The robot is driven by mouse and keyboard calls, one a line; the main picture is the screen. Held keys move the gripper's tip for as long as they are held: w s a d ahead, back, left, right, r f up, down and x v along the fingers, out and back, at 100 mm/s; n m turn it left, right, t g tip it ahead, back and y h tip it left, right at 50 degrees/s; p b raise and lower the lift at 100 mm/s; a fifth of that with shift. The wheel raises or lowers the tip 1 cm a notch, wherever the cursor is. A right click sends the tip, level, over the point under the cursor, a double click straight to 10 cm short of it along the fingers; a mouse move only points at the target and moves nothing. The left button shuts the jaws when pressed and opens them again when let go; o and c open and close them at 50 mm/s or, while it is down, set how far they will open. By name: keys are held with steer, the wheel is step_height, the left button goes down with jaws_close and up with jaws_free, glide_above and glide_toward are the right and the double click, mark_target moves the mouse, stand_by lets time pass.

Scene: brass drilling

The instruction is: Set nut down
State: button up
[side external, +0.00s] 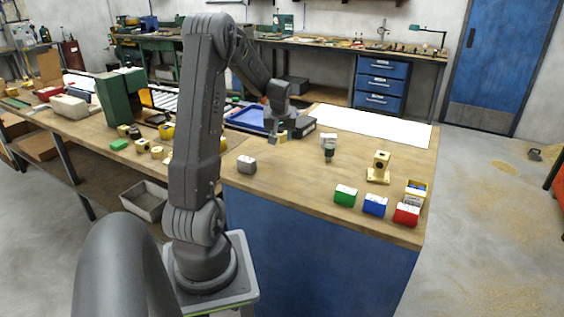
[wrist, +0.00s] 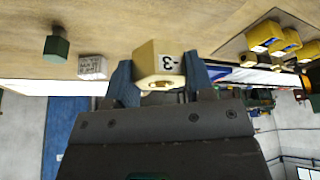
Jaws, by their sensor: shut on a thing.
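The nut is a brass hexagonal piece with a dark number 3 on one face; it fills the middle of the wrist view (wrist: 158,58). My gripper (wrist: 160,76) is shut on it, with one blue-grey finger on each side. In the side external view my gripper (side external: 279,130) is low over the back left part of the wooden worktop, and the nut (side external: 282,139) shows only as a small brass patch beneath it. I cannot tell whether the nut touches the worktop.
A blue tray (side external: 247,118) lies left of my gripper.

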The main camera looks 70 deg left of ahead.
mark_target(282, 160)
steer(key=shift+w+a+f, duration=0.25)
steer(key=shift+w+a, duration=0.1)
steer(key=shift+a, duration=0.15)
steer(key=shift+w+a+f, duration=0.2)
steer(key=shift+w+a, duration=0.1)
steer(key=shift+a, duration=0.15)
steer(key=shift+w+a+f, duration=0.1)
steer(key=shift+f, duration=3.9)
steer(key=o, duration=1.2)
steer(key=shift+f, duration=0.2)
steer(key=shift+r, duration=0.1)
